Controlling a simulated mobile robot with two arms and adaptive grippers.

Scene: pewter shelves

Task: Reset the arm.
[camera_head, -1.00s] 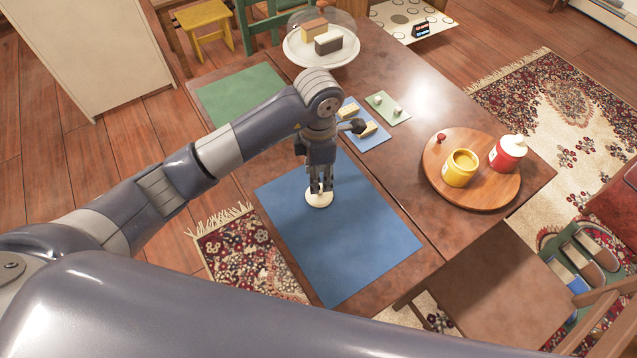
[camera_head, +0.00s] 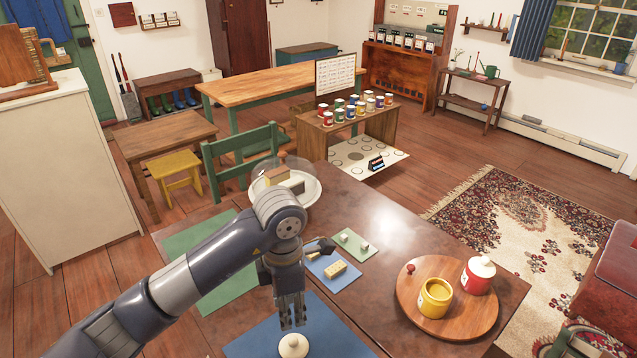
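My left gripper (camera_head: 292,312) comes in from the left and points down over the blue mat (camera_head: 335,335) at the near edge of the table. Its two fingers look parted, with a narrow gap and nothing seen between them. A white round lid with a knob (camera_head: 293,346) lies on the mat just below the fingertips; whether they touch the knob is hard to tell. My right gripper is not in view.
A round wooden board (camera_head: 415,312) at the right holds an open yellow jar (camera_head: 434,298) and a red jar with a white lid (camera_head: 479,275). A glass-domed cake plate (camera_head: 311,190) stands behind the arm. A small blue mat (camera_head: 322,262) lies beyond the gripper.

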